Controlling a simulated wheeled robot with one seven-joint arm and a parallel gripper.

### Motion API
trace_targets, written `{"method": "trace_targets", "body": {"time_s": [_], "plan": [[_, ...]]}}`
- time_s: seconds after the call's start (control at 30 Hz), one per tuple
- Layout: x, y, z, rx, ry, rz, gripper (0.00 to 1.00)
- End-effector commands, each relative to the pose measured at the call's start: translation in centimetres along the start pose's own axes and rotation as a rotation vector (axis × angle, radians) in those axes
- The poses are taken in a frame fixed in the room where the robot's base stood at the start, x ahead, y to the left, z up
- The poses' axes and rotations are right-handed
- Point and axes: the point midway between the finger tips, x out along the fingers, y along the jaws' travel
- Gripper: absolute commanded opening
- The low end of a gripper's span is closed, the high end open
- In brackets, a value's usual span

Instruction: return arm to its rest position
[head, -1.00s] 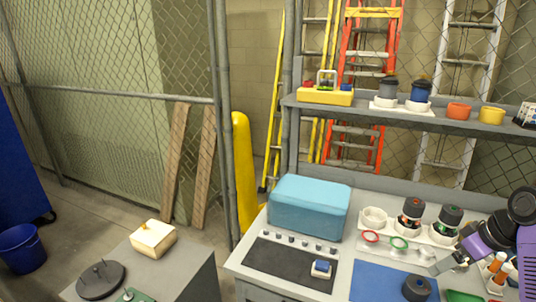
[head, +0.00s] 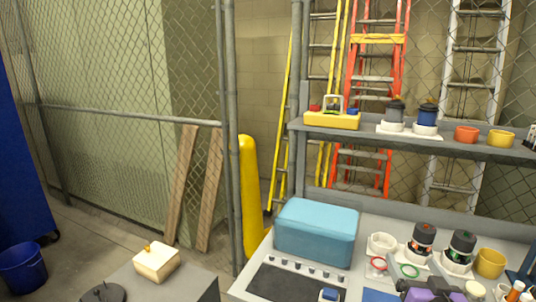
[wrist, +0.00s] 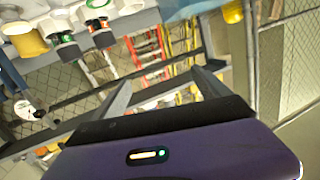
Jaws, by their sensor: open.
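My gripper (wrist: 160,82) shows in the wrist view with its two grey fingers apart and nothing between them. Past the fingers I see ladders and shelving, tilted in the picture. In the head view only a purple part of my arm shows at the bottom edge, at the lower right; the fingers cannot be made out clearly there.
The bench holds a blue-teal box (head: 316,232), a white ring holder (head: 381,244), two dark-topped thrusters (head: 421,238) and a yellow cup (head: 490,262). A shelf (head: 455,148) above carries a yellow toolbox (head: 332,120) and pots. A cream block (head: 156,262) stands on a grey cabinet at left.

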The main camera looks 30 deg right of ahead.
Motion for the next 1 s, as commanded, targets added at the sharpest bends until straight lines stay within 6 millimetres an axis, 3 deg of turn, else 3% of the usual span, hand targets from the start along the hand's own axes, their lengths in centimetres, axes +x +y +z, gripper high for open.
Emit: {"method": "trace_targets", "body": {"time_s": [0.03,0.2,0.5,0.77,1.0], "plan": [[-1.8,-1.7,1.3,0.018,0.016,-0.011,0.86],[-7.7,-5.3,3.4,0.047,0.081,-0.035,0.86],[-19.5,-9.8,6.1,0.031,0.12,-0.141,0.86],[-29.4,-11.7,7.9,-0.046,0.063,-0.301,0.86],[-36.9,-11.4,11.0,-0.156,-0.103,-0.471,0.86]]}}
